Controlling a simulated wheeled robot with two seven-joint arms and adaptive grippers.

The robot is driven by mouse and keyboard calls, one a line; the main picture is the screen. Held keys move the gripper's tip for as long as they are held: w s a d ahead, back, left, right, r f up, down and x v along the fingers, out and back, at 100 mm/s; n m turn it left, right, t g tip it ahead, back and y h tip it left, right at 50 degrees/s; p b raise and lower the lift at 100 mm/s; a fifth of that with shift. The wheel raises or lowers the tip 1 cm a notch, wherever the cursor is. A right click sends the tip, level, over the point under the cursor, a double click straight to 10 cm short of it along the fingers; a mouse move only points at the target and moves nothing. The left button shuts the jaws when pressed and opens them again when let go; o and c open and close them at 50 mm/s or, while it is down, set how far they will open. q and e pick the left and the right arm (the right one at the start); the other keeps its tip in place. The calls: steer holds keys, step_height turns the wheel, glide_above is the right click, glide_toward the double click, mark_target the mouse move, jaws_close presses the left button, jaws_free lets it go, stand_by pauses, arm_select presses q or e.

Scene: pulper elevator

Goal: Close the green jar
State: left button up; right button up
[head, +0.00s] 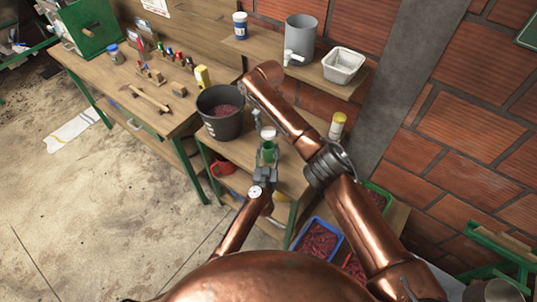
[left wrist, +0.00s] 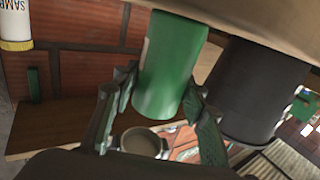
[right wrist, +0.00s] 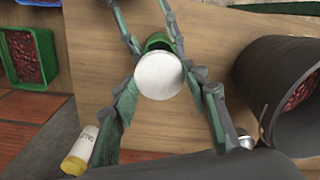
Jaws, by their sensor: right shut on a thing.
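The green jar (head: 268,150) stands upright on the low wooden table. In the left wrist view the jar (left wrist: 168,65) shows upside down. My left gripper (head: 265,175) has one finger against each side of the jar; it also shows in the left wrist view (left wrist: 163,95). The round white lid (right wrist: 158,76) is between the fingertips of my right gripper (right wrist: 160,88), which is shut on it. In the head view the lid (head: 268,132) is just above the jar. Part of the jar's green rim shows behind the lid; I cannot tell whether they touch.
A black bucket of red berries (head: 220,110) stands left of the jar. A white bottle with a yellow cap (head: 337,126) stands to the right. A shelf above holds a grey canister (head: 301,38) and a white tub (head: 344,66). Crates of berries (head: 319,240) are lower right.

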arm_select(q)
jaws_close()
arm_select(e)
steer(key=shift+f, duration=0.1)
glide_above(269, 142)
steer(key=s, duration=0.2)
steer(key=shift+s+a+f, duration=0.1)
steer(key=shift+f, duration=2.3)
steer(key=shift+f, duration=0.15)
steer(key=shift+f, duration=0.75)
steer(key=shift+f, duration=0.55)
